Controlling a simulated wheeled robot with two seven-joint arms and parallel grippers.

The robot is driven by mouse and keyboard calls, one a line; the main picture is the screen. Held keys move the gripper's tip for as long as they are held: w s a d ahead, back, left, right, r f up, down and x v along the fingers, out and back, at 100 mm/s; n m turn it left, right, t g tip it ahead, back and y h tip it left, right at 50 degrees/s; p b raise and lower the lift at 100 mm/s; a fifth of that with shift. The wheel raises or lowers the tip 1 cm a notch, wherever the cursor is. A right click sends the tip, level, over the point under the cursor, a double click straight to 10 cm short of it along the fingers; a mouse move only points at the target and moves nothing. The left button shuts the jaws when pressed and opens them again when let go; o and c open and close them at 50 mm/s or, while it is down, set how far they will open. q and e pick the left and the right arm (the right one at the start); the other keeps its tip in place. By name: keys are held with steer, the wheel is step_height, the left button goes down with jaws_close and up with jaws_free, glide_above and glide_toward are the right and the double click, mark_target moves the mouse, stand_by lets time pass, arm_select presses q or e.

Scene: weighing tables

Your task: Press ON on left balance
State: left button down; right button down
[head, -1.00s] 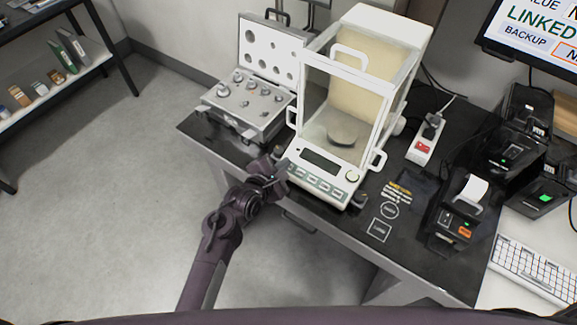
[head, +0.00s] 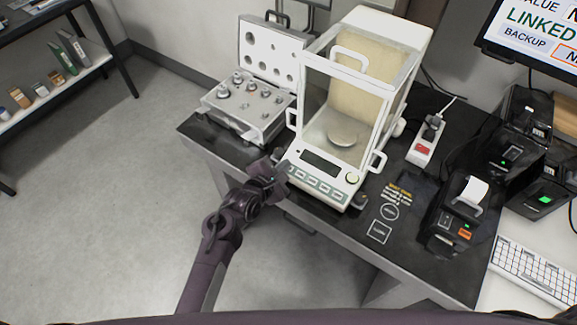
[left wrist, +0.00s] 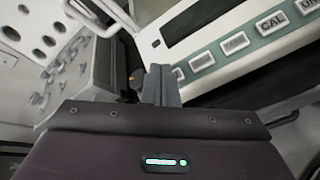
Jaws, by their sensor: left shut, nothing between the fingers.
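The balance (head: 335,150) stands on the dark table, a white frame with clear panes around a round pan (head: 343,134). Its front panel has a dark, blank display (head: 321,164) and a row of grey-green buttons (head: 318,186). My left gripper (head: 280,172) is at the left end of this button row. In the left wrist view its shut, empty fingers (left wrist: 160,84) are beside the leftmost buttons, with the CAL button (left wrist: 271,22) farther right. The fingers hide part of the panel's left end, and I cannot tell whether they touch a button. My right gripper is not in view.
An open weight case (head: 245,105) stands left of the balance. A power strip (head: 424,140), a small printer (head: 458,215) and a keyboard (head: 535,270) are to the right. The floor (head: 110,220) at left is clear.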

arm_select(q)
steer(key=shift+f, duration=0.1)
stand_by(0.7)
steer(key=shift+w+f, duration=0.15)
steer(key=shift+f, duration=0.15)
steer(key=shift+d+f+b, duration=0.15)
steer(key=shift+f+b, duration=0.15)
steer(key=shift+f, duration=0.05)
stand_by(0.6)
steer(key=shift+r, duration=0.1)
steer(key=shift+s+a+r+p, duration=0.2)
steer(key=shift+r+p, duration=0.45)
steer(key=shift+p, duration=0.45)
steer(key=r+p, duration=0.1)
steer(key=p, duration=0.1)
steer(key=s+r+p, duration=0.1)
steer(key=r+p, duration=0.1)
steer(key=a+r+p, duration=0.1)
steer(key=p, duration=0.1)
steer(key=shift+s+r, duration=0.2)
steer(key=shift+r, duration=0.15)
stand_by(0.5)
